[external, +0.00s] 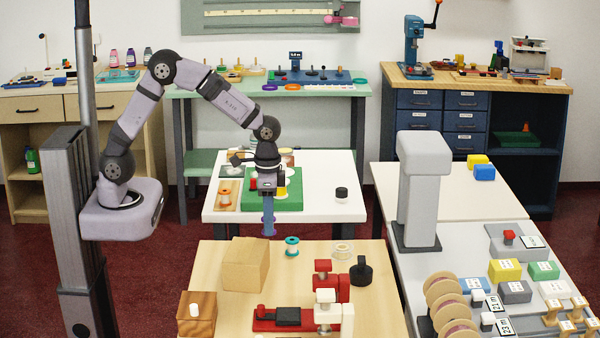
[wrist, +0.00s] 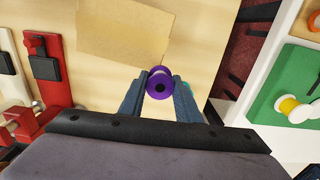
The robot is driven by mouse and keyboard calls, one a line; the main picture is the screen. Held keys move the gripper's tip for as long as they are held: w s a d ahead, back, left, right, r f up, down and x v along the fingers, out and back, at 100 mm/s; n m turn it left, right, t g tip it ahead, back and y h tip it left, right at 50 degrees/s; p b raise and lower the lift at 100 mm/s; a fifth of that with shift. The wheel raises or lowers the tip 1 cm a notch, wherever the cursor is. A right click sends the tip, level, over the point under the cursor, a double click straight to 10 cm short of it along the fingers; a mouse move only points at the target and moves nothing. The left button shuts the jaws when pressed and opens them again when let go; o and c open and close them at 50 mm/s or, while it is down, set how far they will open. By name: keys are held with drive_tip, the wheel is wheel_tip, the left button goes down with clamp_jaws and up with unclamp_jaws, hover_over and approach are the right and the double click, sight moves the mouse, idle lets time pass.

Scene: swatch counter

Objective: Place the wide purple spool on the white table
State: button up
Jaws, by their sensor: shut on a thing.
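My gripper (external: 268,222) hangs pointing down from the arm, by the near edge of the white table (external: 325,205) as seen in the external view. It is shut on a purple spool (wrist: 158,88), which sits between both fingertips in the wrist view, with one round end and its dark hole facing the camera. In the external view the spool is hard to make out at the fingertips. The white table also shows at the right of the wrist view (wrist: 236,112).
On the white table are a green board (external: 290,196), a wooden tray (external: 228,196) and a black-and-white cylinder (external: 342,193). The table's front right is bare. The nearer wooden table holds a tan block (external: 245,264), a teal spool (external: 292,246) and red devices (external: 283,318).

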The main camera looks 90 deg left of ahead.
drive_tip(key=w+a+r+n+p, duration=0.3)
drive_tip(key=w+a+n+p, duration=0.1)
drive_tip(key=w+a+n, duration=0.35)
wheel_tip(320, 180, up, 2)
drive_tip(key=n+p, duration=0.7)
drive_tip(key=n, duration=1.6)
hover_over(313, 204)
drive_tip(key=shift+r, duration=0.1)
wheel_tip(313, 204, down, 6)
drive_tip(key=b, duration=0.6)
drive_tip(key=shift+d, duration=0.1)
drive_tip(key=shift+f, duration=0.2)
